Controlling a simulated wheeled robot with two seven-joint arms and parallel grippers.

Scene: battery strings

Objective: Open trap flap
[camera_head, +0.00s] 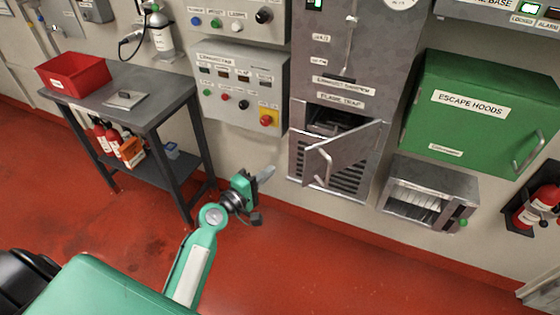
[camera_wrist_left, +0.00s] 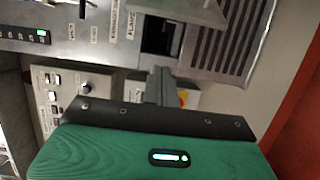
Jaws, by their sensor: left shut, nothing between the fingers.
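The flame trap's metal flap (camera_head: 342,160) hangs swung out from the grey cabinet in the head view, with a bar handle on its outer face. Behind it the dark flame trap opening (camera_head: 338,119) shows, partly covered by the flap. The opening also shows in the left wrist view (camera_wrist_left: 158,38), with part of the flap (camera_wrist_left: 188,10) at the top edge. My left gripper (camera_head: 265,174) is to the left of the flap, apart from it, shut and empty. Its fingers (camera_wrist_left: 158,84) show in the left wrist view. My right gripper is in neither view.
A green escape hoods box (camera_head: 465,125) and a small metal dispenser (camera_head: 428,193) are on the wall to the right. Control panels (camera_head: 240,95) are at the left. A grey table (camera_head: 150,88) with a red bin (camera_head: 73,74) stands further left. The red floor in front is clear.

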